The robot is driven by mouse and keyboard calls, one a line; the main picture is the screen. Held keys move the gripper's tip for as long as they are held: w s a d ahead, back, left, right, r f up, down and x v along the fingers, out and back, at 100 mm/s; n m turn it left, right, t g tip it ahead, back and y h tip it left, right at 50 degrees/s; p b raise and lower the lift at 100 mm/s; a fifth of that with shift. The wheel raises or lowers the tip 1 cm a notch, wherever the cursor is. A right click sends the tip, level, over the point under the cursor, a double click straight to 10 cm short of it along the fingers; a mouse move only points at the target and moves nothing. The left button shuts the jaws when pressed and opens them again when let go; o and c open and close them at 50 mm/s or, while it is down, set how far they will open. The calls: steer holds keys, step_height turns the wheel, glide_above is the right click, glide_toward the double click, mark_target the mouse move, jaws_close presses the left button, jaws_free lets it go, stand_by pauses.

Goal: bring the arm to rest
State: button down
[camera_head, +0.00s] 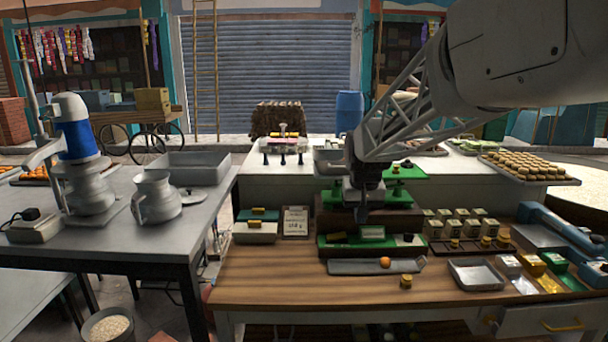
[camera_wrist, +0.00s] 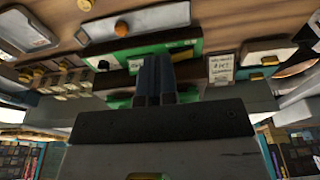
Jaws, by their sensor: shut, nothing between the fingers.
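My arm comes in from the upper right of the head view. The gripper is shut and empty. It appears to be above the table, and I cannot tell its exact distance from the stand.
A grey tray (camera_head: 350,267) with an orange ball (camera_head: 384,262) lies in front of the stand. Small boxes (camera_head: 460,228) and an empty metal tray (camera_head: 462,286) are to the right. A sign card (camera_head: 295,221) stands left. The table's front left is clear.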

steer(key=s+d+f, duration=0.1)
steer(key=s+d, duration=0.1)
steer(key=s, duration=1.7)
steer(key=s+d+f, duration=0.2)
steer(key=s, duration=1.7)
steer(key=shift+s+d+f+t, duration=0.15)
steer(key=shift+d+t, duration=0.05)
steer(key=shift+t, duration=0.1)
